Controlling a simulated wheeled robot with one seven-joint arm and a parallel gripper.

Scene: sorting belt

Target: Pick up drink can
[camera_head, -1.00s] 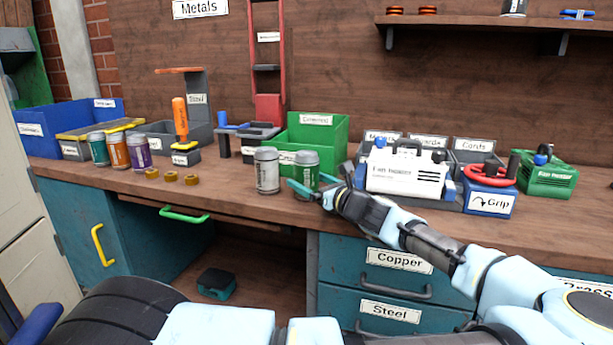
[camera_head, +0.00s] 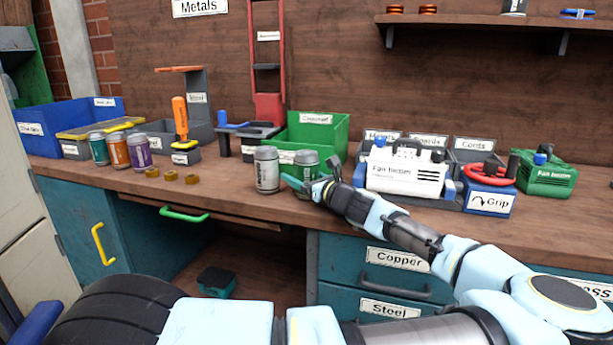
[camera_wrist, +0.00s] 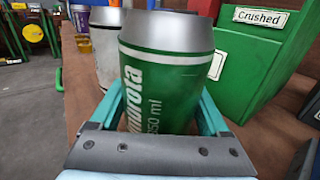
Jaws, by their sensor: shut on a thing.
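A green drink can (camera_head: 306,172) with a silver top stands upright near the middle of the bench, partly hidden by my fingers. In the wrist view the green can (camera_wrist: 165,80) fills the middle, with white lettering and "350 ml" on it. My gripper (camera_head: 302,184) has its two teal fingers on either side of the can's lower body. In the wrist view my gripper (camera_wrist: 165,118) is shut on the green can. A silver-white can (camera_head: 266,170) stands just left of it; it also shows behind the green can in the wrist view (camera_wrist: 106,50).
A green "Crushed" bin (camera_head: 335,137) stands behind the can; it is close at right in the wrist view (camera_wrist: 247,60). A white fan heater (camera_head: 405,172) stands to the right. Several coloured cans and three brass rings (camera_head: 171,176) are at left.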

